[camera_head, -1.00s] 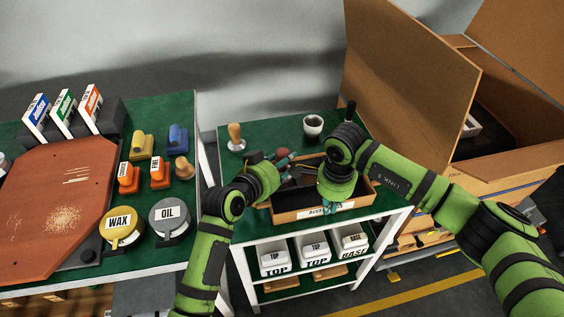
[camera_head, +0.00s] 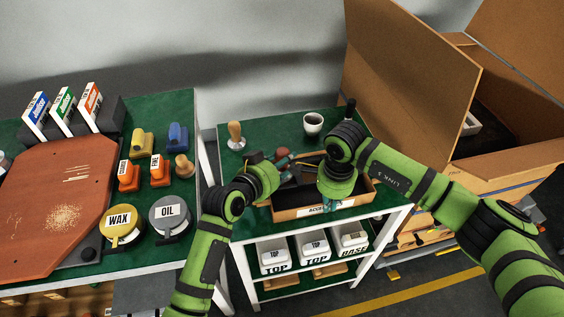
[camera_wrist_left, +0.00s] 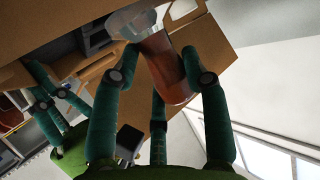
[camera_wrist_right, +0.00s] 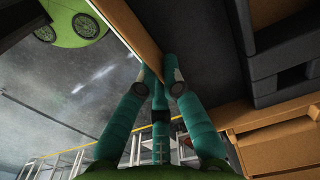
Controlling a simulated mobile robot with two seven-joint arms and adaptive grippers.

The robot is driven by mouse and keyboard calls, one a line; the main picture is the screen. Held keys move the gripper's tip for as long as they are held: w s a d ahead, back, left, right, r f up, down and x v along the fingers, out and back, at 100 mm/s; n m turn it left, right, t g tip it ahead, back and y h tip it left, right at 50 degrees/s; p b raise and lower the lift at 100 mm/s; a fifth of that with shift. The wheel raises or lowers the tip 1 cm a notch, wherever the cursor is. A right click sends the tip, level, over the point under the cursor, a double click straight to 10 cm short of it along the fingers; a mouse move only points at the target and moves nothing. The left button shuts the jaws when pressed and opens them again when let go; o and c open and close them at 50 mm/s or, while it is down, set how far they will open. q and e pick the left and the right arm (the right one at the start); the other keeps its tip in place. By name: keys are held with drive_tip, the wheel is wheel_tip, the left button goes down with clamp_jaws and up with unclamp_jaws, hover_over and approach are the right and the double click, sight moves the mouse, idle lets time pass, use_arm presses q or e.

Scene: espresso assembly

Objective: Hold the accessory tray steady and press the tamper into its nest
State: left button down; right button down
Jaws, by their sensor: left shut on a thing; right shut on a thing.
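The accessory tray (camera_head: 345,203) is an open wooden box with a dark insert, on the green top of the small cart. My right gripper (camera_head: 329,205) is shut on its front wall; the wrist view shows the fingers on both sides of the wooden wall (camera_wrist_right: 140,35). My left gripper (camera_wrist_left: 163,73) is shut on the tamper, around its red-brown handle (camera_wrist_left: 168,68). The tamper's pale metal base (camera_wrist_left: 135,22) is at the tray. In the head view the handle (camera_head: 282,154) shows beside my fingers. My arms hide the nest and whether the base is seated.
A wooden-handled tool (camera_head: 236,132) and a dark-filled cup (camera_head: 313,124) stand behind the tray. A black handle (camera_head: 350,109) rises near the back right. White bins (camera_head: 274,257) sit on the shelf below. A large open cardboard box (camera_head: 420,90) stands close on the right.

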sight(282, 172)
use_arm(q)
drive_tip(key=shift+f, duration=1.7)
idle(0.8)
drive_tip(key=shift+s+f, duration=0.1)
drive_tip(key=shift+f, duration=0.35)
use_arm(e)
drive_tip(key=shift+r, duration=0.1)
idle(0.5)
use_arm(q)
drive_tip(key=c, duration=0.6)
unclamp_jaws()
drive_tip(key=shift+c, duration=0.2)
drive_tip(key=shift+o, duration=0.4)
drive_tip(key=shift+s+f, duration=0.1)
drive_tip(key=shift+f, duration=0.05)
drive_tip(key=shift+s, duration=0.1)
use_arm(e)
drive_tip(key=shift+w, duration=0.1)
use_arm(q)
drive_tip(key=shift+v, duration=2.3)
use_arm(e)
drive_tip(key=shift+w+d, duration=0.1)
drive_tip(key=shift+d, duration=0.05)
use_arm(q)
drive_tip(key=shift+s+a+r, duration=0.3)
drive_tip(key=shift+s+r, duration=0.1)
